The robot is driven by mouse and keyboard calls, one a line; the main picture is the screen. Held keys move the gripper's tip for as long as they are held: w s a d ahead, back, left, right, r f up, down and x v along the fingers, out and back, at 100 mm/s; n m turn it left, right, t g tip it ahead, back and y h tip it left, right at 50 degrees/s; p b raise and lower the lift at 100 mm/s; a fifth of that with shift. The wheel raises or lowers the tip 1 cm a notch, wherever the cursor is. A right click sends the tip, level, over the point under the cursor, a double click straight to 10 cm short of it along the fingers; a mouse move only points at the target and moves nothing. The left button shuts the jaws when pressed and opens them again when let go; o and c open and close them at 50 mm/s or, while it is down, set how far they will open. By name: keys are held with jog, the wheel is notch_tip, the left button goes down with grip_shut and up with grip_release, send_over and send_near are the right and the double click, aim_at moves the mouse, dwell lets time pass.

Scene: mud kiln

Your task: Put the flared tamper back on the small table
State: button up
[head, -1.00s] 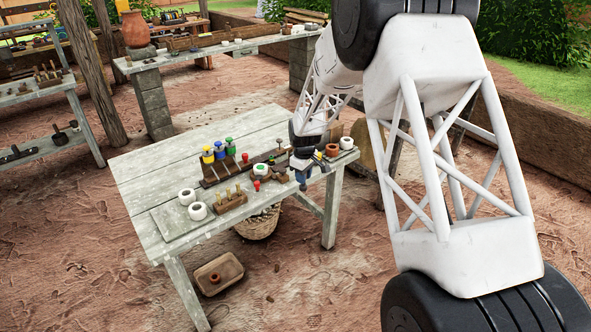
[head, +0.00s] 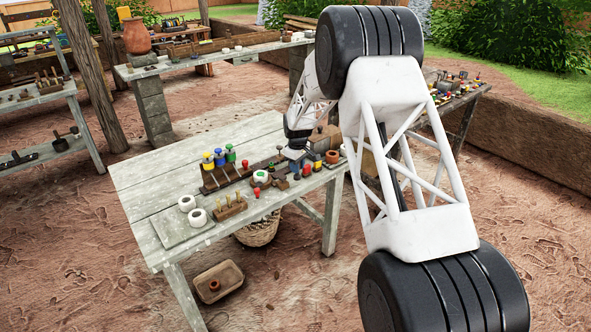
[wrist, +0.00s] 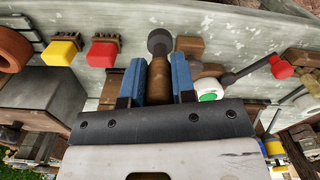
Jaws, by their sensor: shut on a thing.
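My gripper (wrist: 160,80) has its two blue fingers shut on a tool with a brown wooden handle and a dark rounded end, which I take to be the flared tamper (wrist: 160,42). The dark end points away from the wrist, over the table. In the head view my gripper (head: 294,167) is low at the back right part of the weathered grey table (head: 150,180), and the held tool is mostly hidden there. I cannot tell whether the tool touches the tabletop.
Close by stand a red stamp (wrist: 103,52), a yellow stamp (wrist: 62,50), a terracotta ring (wrist: 12,50) and a white pot with green (wrist: 207,90). Blue, yellow and green knobs (head: 219,157) stand further left. The table's far left is clear. Another cluttered table (head: 455,90) stands right.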

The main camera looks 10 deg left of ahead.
jog(key=shift+w+a+f, duration=0.1)
jog(key=shift+w+a, duration=0.15)
jog(key=shift+w, duration=0.45)
jog(key=shift+w+a+f, duration=0.1)
jog(key=shift+w+a, duration=0.1)
jog(key=shift+w, duration=0.45)
jog(key=shift+w+a+f, duration=0.1)
jog(key=shift+w+f, duration=0.15)
jog(key=shift+f, duration=0.65)
jog(key=shift+w+f, duration=0.2)
jog(key=shift+f, duration=0.65)
jog(key=shift+f, duration=0.1)
jog(key=o, duration=0.8)
jog(key=shift+f, duration=0.1)
notch_tip(320, 180, up, 12)
jog(key=shift+r, duration=0.2)
